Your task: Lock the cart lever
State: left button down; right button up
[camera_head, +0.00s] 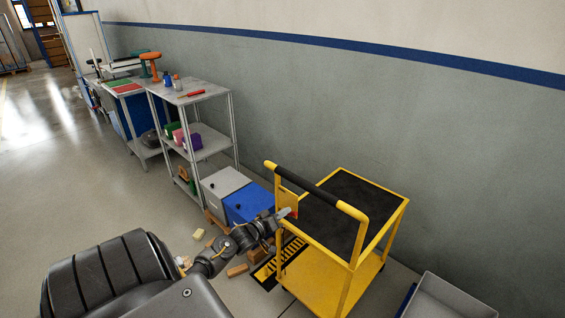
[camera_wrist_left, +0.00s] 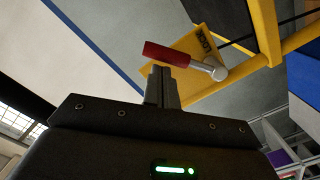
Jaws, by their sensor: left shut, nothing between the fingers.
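The yellow cart (camera_head: 318,270) with a dark top deck stands at the right in the head view. Its lever has a red grip (camera_wrist_left: 168,54) and a metal pivot end (camera_wrist_left: 212,70), beside a yellow plate (camera_wrist_left: 195,47) on the frame. In the wrist view the grip points left and slightly up from the pivot. My left gripper (camera_head: 284,213) is at the cart's near left side, shut and empty. Its fingertips (camera_wrist_left: 162,72) appear right at the red grip; I cannot tell if they touch it. My arm and gripper hide most of the lever in the head view. My right gripper is out of view.
A metal shelf (camera_head: 205,91) stands left of the cart, with a blue box (camera_head: 250,203) and a grey box (camera_head: 222,186) between them. Wooden blocks (camera_head: 237,270) lie on the floor near my arm. A grey bin (camera_head: 450,297) is at front right. The wall runs behind the cart.

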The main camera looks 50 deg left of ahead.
pick_arm(q)
notch_tip(320, 180, up, 4)
jog(key=a+p, duration=0.2)
jog(key=p, duration=0.2)
jog(key=s+b, duration=0.2)
jog(key=s, duration=0.9)
jog(key=shift+d+f, duration=0.2)
